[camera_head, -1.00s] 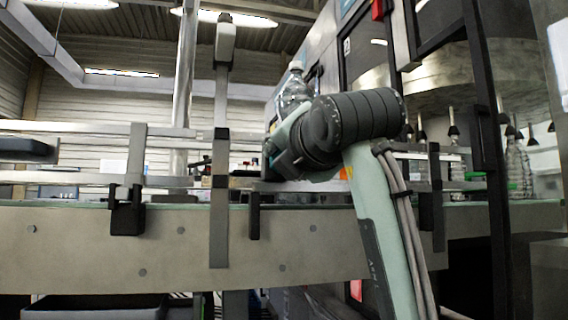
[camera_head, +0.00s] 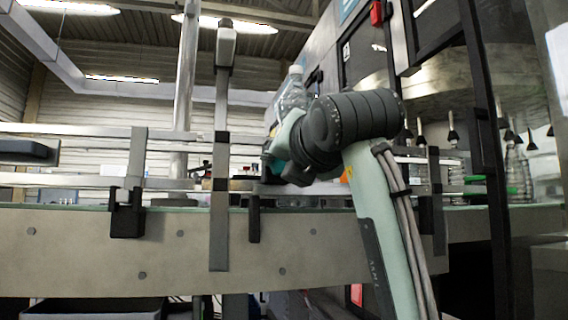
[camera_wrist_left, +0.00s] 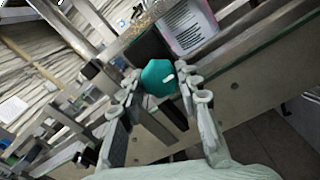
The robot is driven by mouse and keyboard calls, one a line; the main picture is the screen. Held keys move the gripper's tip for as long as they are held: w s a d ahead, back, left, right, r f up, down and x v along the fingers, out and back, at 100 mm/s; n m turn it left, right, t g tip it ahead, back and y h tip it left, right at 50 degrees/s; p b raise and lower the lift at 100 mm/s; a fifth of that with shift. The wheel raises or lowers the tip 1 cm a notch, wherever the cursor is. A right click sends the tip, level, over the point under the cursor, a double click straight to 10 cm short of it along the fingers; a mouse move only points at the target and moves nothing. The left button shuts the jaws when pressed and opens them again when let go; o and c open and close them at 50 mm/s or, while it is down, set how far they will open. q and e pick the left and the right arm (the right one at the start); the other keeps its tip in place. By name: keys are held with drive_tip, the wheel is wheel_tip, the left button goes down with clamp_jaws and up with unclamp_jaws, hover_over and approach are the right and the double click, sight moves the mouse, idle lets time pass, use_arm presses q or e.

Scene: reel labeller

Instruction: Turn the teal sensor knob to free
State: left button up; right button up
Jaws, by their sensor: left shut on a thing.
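The teal sensor knob (camera_wrist_left: 154,76) is in the middle of the left wrist view, a rounded teal body with a small white mark on its right side. My left gripper (camera_wrist_left: 160,84) is shut on it, one finger on each side. In the head view my left gripper (camera_head: 271,162) is at the conveyor rail, mostly hidden behind my dark wrist. I cannot read any setting marks around the knob. My right gripper is in neither view.
A conveyor (camera_head: 90,240) with metal guide rails and black brackets runs across the head view. A clear bottle (camera_head: 292,96) stands behind my wrist. A labelled container (camera_wrist_left: 187,28) is close beyond the knob. A dark machine frame (camera_head: 484,130) stands at right.

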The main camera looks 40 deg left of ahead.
use_arm(q)
drive_tip(key=o, duration=1.2)
drive_tip(key=shift+c, duration=0.2)
drive_tip(key=shift+s+d, duration=0.1)
drive_tip(key=v, duration=1.1)
drive_tip(key=shift+s+d, duration=0.3)
